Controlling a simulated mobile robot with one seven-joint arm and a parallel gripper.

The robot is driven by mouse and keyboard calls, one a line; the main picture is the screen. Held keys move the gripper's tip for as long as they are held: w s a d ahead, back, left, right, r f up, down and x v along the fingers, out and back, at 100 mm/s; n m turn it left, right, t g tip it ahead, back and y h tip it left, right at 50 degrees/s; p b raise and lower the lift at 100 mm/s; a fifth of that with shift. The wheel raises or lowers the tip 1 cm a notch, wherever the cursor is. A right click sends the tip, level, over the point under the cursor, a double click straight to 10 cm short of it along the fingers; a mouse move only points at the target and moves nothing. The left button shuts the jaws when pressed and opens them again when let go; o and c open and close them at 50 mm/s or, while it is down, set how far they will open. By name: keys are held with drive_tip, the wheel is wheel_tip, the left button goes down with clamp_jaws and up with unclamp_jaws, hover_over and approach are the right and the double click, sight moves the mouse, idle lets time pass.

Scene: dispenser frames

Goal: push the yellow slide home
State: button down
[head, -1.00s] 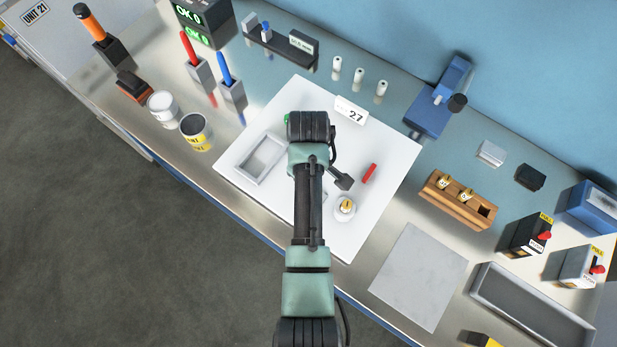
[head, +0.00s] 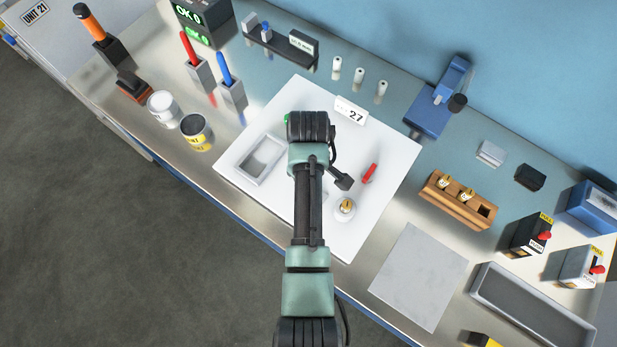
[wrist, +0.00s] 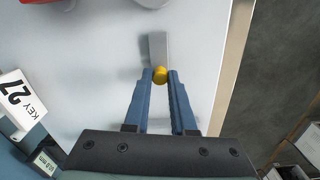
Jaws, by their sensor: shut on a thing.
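In the wrist view my gripper (wrist: 160,77) has its two blue fingers on either side of a small round yellow piece (wrist: 160,73), closed on it at the fingertips. This piece looks like the knob of the yellow slide. A grey block (wrist: 157,48) lies just beyond it on the white board. In the head view my arm covers the fingers and the yellow piece. How far the slide sits in or out cannot be told.
The white board (head: 388,155) also bears a grey open tray (head: 258,158), a red piece (head: 369,173) and a white round holder with a brass top (head: 345,208). A wooden block (head: 457,200) stands to the right. A bare grey plate (head: 418,276) lies front right.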

drive_tip(key=shift+s+d+r+p, duration=0.2)
drive_tip(key=shift+s+d+p, duration=0.5)
drive_tip(key=shift+d+p, duration=0.2)
drive_tip(key=shift+d+f, duration=0.1)
drive_tip(key=shift+d, duration=0.05)
drive_tip(key=c, duration=0.7)
unclamp_jaws()
drive_tip(key=shift+s, duration=0.1)
drive_tip(key=shift+r, duration=0.4)
drive_tip(key=shift+r+p, duration=0.4)
drive_tip(key=shift+r, duration=5.65)
